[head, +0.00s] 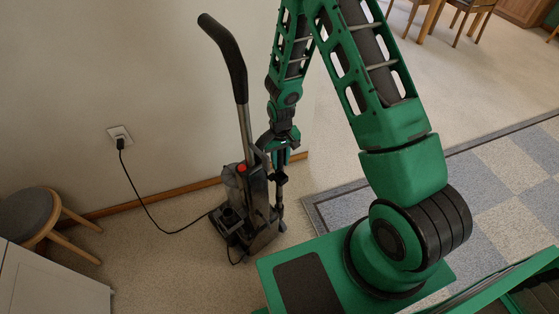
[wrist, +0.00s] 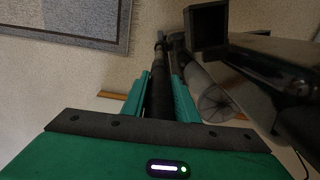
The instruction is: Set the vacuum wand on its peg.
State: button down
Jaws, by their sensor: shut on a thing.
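The upright vacuum (head: 258,205) stands on the carpet by the wall, with a long dark handle rising from it and a clear bin with a red spot. My gripper (head: 283,155) is at its right side. In the wrist view, my gripper's green fingers (wrist: 160,98) are shut on the dark wand (wrist: 159,82). The wand also shows below my gripper in the head view (head: 280,190), roughly upright and close beside the vacuum body. A black box-like part (wrist: 207,27) of the vacuum is near the wand in the wrist view. I cannot make out the peg.
A black cord (head: 150,212) runs from the wall outlet (head: 120,135) to the vacuum. A stool (head: 42,215) and a white cabinet (head: 55,285) stand at the left. A grey-blue checked rug (head: 490,170) lies to the right, with plain floor beyond it.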

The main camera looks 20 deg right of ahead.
aim_at(280, 154)
jog(key=shift+f, duration=2.15)
dwell(1.2)
jog(key=c, duration=1.3)
grip_release()
jog(key=shift+c, duration=0.2)
notch_tip(280, 154, up, 11)
jog(key=shift+f, duration=0.1)
